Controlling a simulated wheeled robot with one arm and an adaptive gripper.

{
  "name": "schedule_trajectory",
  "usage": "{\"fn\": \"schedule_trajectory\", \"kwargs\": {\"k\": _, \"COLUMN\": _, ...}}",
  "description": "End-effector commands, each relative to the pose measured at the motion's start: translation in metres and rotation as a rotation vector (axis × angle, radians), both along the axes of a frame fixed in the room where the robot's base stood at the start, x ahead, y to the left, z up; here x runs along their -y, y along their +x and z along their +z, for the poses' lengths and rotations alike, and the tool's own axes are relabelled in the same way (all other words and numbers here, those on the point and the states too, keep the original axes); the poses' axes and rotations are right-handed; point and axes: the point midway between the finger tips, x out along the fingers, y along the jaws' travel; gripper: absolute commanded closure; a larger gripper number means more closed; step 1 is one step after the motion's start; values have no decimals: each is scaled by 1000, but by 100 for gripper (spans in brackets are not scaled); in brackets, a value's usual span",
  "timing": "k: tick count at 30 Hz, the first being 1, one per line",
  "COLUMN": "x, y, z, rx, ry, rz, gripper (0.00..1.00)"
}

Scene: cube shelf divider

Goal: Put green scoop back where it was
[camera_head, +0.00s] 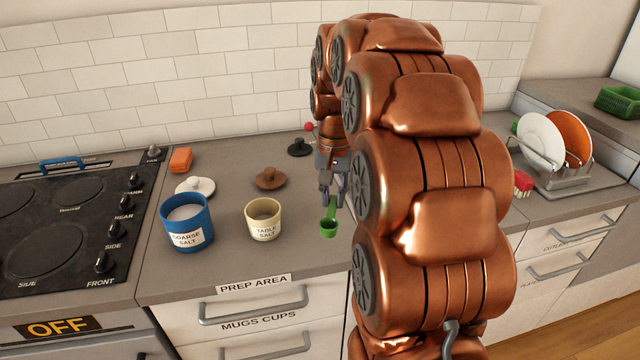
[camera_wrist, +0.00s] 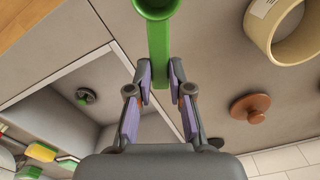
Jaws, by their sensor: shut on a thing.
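The green scoop (camera_head: 328,229) is held in my gripper (camera_head: 331,186), to the right of the table salt pot (camera_head: 263,217) over the prep counter. In the wrist view the scoop (camera_wrist: 158,45) has its handle between the fingertips of my gripper (camera_wrist: 160,80), which are shut on it. Its round cup is cut off at the top edge of that view. The cream table salt pot is open, with salt visible inside, and part of it shows in the wrist view (camera_wrist: 290,35). The blue coarse salt pot (camera_head: 187,224) is also open, further left.
A brown lid (camera_head: 270,179), a white lid (camera_head: 195,187), a black lid (camera_head: 299,147) and an orange block (camera_head: 181,160) lie behind the pots. The stove (camera_head: 60,225) is left; a dish rack (camera_head: 575,175) stands right. My arm hides the counter's middle right.

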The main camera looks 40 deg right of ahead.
Motion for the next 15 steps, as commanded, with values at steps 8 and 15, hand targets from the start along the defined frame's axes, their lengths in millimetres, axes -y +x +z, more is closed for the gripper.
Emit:
{"fn": "schedule_trajectory", "kwargs": {"k": 8, "x": 16, "y": 35, "z": -3, "rx": -1, "ry": 0, "rz": 1, "gripper": 100}}
{"fn": "schedule_trajectory", "kwargs": {"k": 15, "x": 29, "y": 64, "z": -6, "rx": -2, "ry": -1, "rz": 1, "gripper": 100}}
